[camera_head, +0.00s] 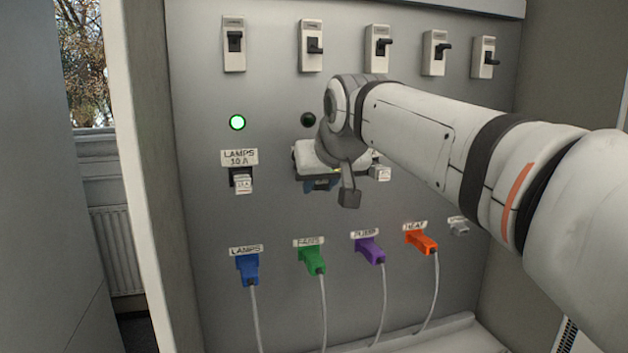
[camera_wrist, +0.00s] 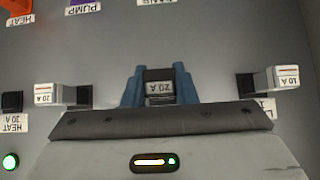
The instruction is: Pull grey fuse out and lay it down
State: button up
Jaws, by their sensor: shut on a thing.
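My gripper's blue fingers (camera_wrist: 160,76) are shut on the grey fuse (camera_wrist: 159,88), one finger at each side, in the middle of the wrist view. The fuse has a dark part and a grey face marked 20 A. In the head view my gripper (camera_head: 321,184) is at the panel, right of the lamps fuse, below an unlit indicator. My wrist hides the held fuse there. I cannot tell whether the fuse is still seated in its socket or just clear of it.
The lamps fuse (camera_head: 243,184) is on the left and another fuse (camera_head: 380,173) on the right. Below are blue (camera_head: 248,268), green (camera_head: 313,260), purple (camera_head: 371,250) and orange (camera_head: 422,242) plugs with hanging cables. Switches line the top. A ledge (camera_head: 440,332) runs along the panel's bottom.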

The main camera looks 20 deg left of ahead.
aim_at(327, 188)
jog(key=shift+s+d+b, duration=0.45)
jog(key=shift+s+d, duration=0.1)
jog(key=shift+s, duration=0.3)
jog(key=shift+s+d+b, duration=0.4)
jog(key=shift+s+d, duration=0.1)
jog(key=shift+s, duration=0.35)
jog(key=shift+r, duration=0.1)
